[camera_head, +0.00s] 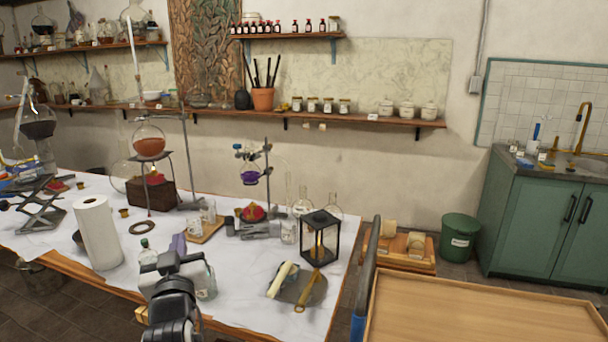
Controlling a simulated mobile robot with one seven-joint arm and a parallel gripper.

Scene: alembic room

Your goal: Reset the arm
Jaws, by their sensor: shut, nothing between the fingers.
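My arm reaches up from the bottom of the view, in front of the near edge of the long white-covered table (245,312). My gripper (182,264) is at its far end, dark, and seen from behind. It is shut and holds nothing. It hides part of the table edge and part of a glass vessel (207,284) just to its right. A small green-capped bottle (147,254) stands just left of it.
A paper towel roll (97,233) stands left of my gripper. A black lantern (320,240) and a grey plate (300,288) lie to the right. Glassware on stands fills the table's back. A wooden tray top (480,305) is at bottom right; a green bin (459,238) stands beyond.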

